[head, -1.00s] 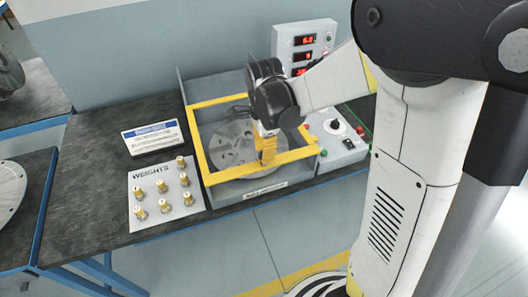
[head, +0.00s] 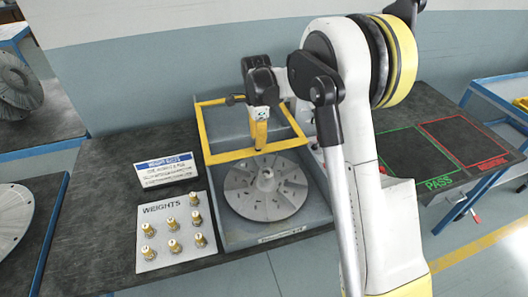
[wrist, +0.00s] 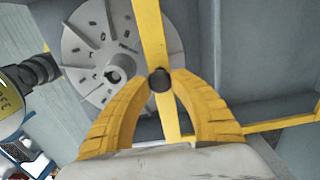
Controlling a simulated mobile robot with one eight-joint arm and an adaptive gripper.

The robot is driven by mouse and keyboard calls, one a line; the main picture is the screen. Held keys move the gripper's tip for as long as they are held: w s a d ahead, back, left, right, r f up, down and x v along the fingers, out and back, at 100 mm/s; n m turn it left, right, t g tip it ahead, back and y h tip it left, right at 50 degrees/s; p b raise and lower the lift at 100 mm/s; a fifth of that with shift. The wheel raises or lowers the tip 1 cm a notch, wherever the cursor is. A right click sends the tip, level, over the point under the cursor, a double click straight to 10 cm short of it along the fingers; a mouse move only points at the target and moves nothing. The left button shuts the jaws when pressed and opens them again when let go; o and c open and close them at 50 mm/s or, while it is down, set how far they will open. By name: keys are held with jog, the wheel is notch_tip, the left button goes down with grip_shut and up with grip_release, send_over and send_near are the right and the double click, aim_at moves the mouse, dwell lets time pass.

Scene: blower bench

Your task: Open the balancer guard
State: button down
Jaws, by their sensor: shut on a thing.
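The balancer guard (head: 228,156) is a yellow frame over the grey balancer box (head: 318,205). It is tilted up, its front bar raised toward the back. The wheel (head: 245,195), a grey finned disc, lies uncovered in the front of the box. My gripper (head: 259,146) is at the middle of the guard's front bar. In the wrist view my gripper's yellow fingers (wrist: 159,84) are closed around a small dark knob (wrist: 159,77) on the yellow bar. In the head view the fingers hide this knob.
A weights board (head: 173,237) with several brass weights and a sign (head: 166,170) stand left of the box. My arm hides the control panel at right. A mat (head: 415,160) with green PASS and red areas lies farther right.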

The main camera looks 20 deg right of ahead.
jog(key=w+p, duration=0.1)
jog(key=w, duration=0.8)
jog(key=c, duration=1.1)
grip_release()
jog(key=shift+o, duration=0.2)
notch_tip(320, 180, up, 12)
